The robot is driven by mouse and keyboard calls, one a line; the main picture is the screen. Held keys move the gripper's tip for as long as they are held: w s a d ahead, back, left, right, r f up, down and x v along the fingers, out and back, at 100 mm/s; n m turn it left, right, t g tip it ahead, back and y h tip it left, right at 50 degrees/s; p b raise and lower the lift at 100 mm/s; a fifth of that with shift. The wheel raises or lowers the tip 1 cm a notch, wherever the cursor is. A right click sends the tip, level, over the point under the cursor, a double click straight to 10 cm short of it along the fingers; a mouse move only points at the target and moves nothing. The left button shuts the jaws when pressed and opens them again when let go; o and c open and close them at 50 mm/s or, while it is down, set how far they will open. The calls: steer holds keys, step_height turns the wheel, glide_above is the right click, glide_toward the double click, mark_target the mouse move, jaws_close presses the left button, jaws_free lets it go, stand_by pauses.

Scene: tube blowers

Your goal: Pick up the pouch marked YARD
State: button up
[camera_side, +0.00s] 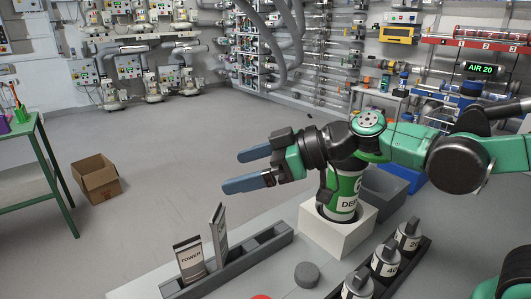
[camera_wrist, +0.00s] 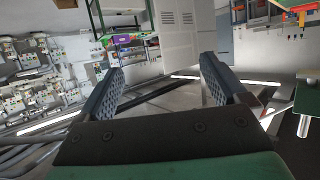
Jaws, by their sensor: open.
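My gripper (camera_side: 233,171) is open and empty, held in the air above and behind the grey slotted rack (camera_side: 240,265). Its two blue-grey fingers point left. Two flat upright pouches stand in the rack. The front one is marked TOWER (camera_side: 190,262). The second pouch (camera_side: 219,238) stands just right of it, seen nearly edge-on; its lettering is too foreshortened to read surely, so I cannot tell whether it says YARD. In the wrist view the open fingers (camera_wrist: 163,80) have no pouch between them.
A green and white canister (camera_side: 343,193) stands in a white block (camera_side: 338,236) under my arm. A black rack (camera_side: 412,265) of numbered canisters is at right. A grey puck (camera_side: 307,275) lies on the bench. A cardboard box (camera_side: 97,180) is on the floor at left.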

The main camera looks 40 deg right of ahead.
glide_toward(222, 214)
steer(key=x, duration=0.5)
steer(key=shift+f, duration=0.1)
steer(key=shift+x, duration=2.9)
steer(key=shift+f, duration=0.1)
jaws_close()
steer(key=shift+r, duration=0.2)
